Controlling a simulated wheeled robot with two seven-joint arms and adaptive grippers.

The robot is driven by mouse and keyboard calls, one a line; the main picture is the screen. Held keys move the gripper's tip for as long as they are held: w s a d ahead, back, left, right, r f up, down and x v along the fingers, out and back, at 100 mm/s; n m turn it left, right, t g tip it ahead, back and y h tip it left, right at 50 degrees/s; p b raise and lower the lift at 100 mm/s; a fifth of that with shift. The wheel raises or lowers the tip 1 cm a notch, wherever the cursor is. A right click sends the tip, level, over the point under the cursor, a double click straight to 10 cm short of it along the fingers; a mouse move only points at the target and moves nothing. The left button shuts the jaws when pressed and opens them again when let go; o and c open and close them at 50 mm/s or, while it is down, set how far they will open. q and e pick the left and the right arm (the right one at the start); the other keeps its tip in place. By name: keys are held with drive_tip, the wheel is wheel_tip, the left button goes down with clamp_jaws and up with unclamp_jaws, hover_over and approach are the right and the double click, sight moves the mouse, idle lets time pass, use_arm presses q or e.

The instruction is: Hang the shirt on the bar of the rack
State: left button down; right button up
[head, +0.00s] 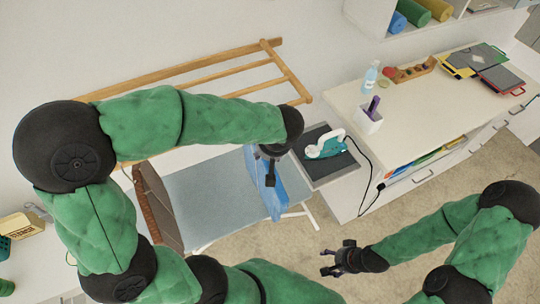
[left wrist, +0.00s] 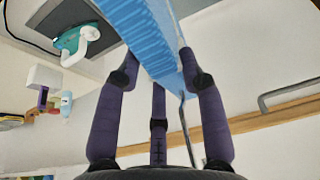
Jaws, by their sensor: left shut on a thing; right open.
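The blue shirt (head: 265,190) hangs from my left gripper (head: 270,168) above the right end of the ironing board. In the left wrist view the shirt (left wrist: 150,40) runs between the fingers of my left gripper (left wrist: 160,80), which is shut on it. A thin dark hook-like wire (left wrist: 184,125) shows below the shirt there. The wooden rack (head: 210,74) is on the back wall, its front bar partly hidden behind my left arm. A wooden bar (left wrist: 270,120) also crosses the left wrist view. My right gripper (head: 342,260) is open and empty over the floor.
The ironing board (head: 205,205) stands below the shirt, with a teal iron (head: 325,146) on a grey plate at its right. A white cabinet (head: 345,100) holds a bottle (head: 370,77) and a purple-filled cup (head: 369,120). A brown woven basket (head: 158,205) is at the left.

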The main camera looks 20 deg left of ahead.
use_arm(q)
drive_tip(key=shift+w+a+p, duration=0.35)
drive_tip(key=shift+w+a, duration=0.25)
drive_tip(key=shift+a, duration=0.15)
drive_tip(key=shift+w+a+r+p, duration=0.1)
drive_tip(key=shift+w+a+p, duration=0.95)
drive_tip(key=shift+a, duration=0.25)
drive_tip(key=shift+w+a, duration=0.15)
drive_tip(key=shift+w, duration=0.05)
wheel_tip(320, 180, down, 4)
drive_tip(key=b, duration=0.5)
